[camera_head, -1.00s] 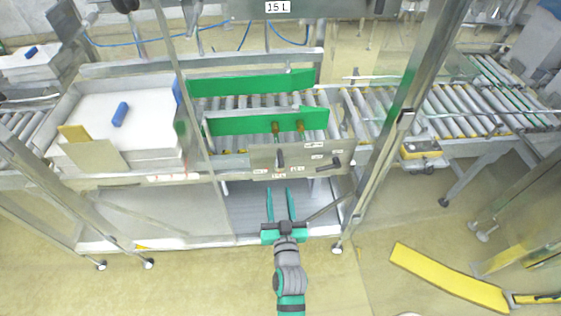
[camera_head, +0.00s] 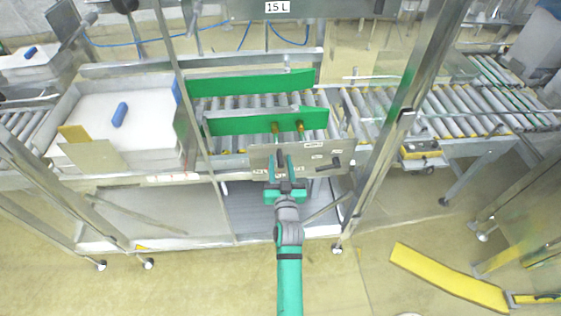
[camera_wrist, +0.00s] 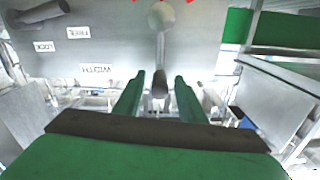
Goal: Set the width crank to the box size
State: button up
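The width crank (camera_wrist: 160,45) is on the grey front panel (camera_wrist: 110,25). In the wrist view its round hub is at the top, and its arm points towards a dark handle between my fingers. A label reading WIDTH (camera_wrist: 95,73), upside down, is beside it. My gripper (camera_wrist: 160,82) is open, one finger on each side of the handle, with gaps showing. In the head view my gripper (camera_head: 283,162) is at the panel and covers most of the crank. Two green guide boards (camera_head: 250,82) stand over the rollers.
A second lever (camera_head: 328,166) sits right of the crank, by small labels. A white-lined box (camera_head: 67,103) holding a blue item (camera_head: 119,114) stands on the conveyor at left. Metal frame posts (camera_head: 400,125) rise on both sides. A yellow strip (camera_head: 450,279) lies at lower right.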

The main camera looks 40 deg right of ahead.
jog(key=shift+w+d, duration=0.2)
jog(key=shift+w, duration=0.1)
grip_shut()
